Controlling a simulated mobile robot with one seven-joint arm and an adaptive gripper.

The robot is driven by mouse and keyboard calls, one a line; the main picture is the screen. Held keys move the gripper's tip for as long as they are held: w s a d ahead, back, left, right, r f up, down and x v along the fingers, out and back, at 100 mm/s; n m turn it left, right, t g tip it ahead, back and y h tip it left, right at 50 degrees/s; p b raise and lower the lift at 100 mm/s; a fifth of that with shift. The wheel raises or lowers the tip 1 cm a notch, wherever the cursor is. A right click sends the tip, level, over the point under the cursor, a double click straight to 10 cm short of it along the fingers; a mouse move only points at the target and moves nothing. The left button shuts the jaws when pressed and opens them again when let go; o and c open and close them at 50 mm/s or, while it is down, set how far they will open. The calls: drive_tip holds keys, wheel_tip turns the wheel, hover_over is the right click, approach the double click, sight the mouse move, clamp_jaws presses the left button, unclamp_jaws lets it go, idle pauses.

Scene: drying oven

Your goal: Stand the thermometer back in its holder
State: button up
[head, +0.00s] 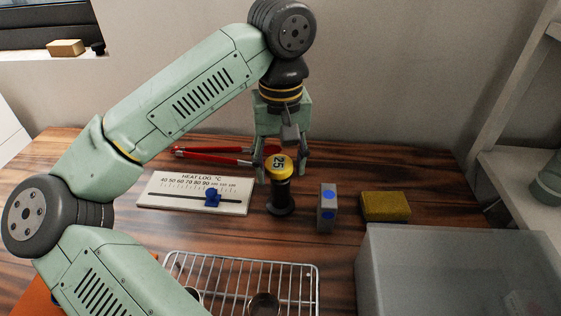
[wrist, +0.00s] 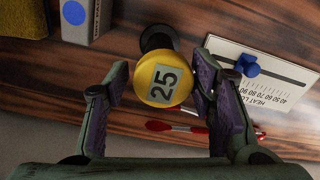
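The thermometer's round yellow head (head: 279,167), marked 25, sits at the top of an upright dark holder (head: 281,197) with a wider round base on the wooden table. The stem is not visible, hidden within or behind the dark post. In the wrist view the yellow head (wrist: 164,80) faces the camera, with the dark base (wrist: 159,38) beyond it. My gripper (head: 281,172) points down, open, with one finger on each side of the head. In the wrist view small gaps show between the head and the fingers of my gripper (wrist: 160,88).
A white heat log board (head: 165,199) with a blue slider (head: 213,198) lies left. Red-handled tongs (head: 215,151) lie behind. A wire rack (head: 300,268) is in front.

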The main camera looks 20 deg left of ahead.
drive_tip(key=shift+o, duration=1.2)
wheel_tip(320, 180, up, 12)
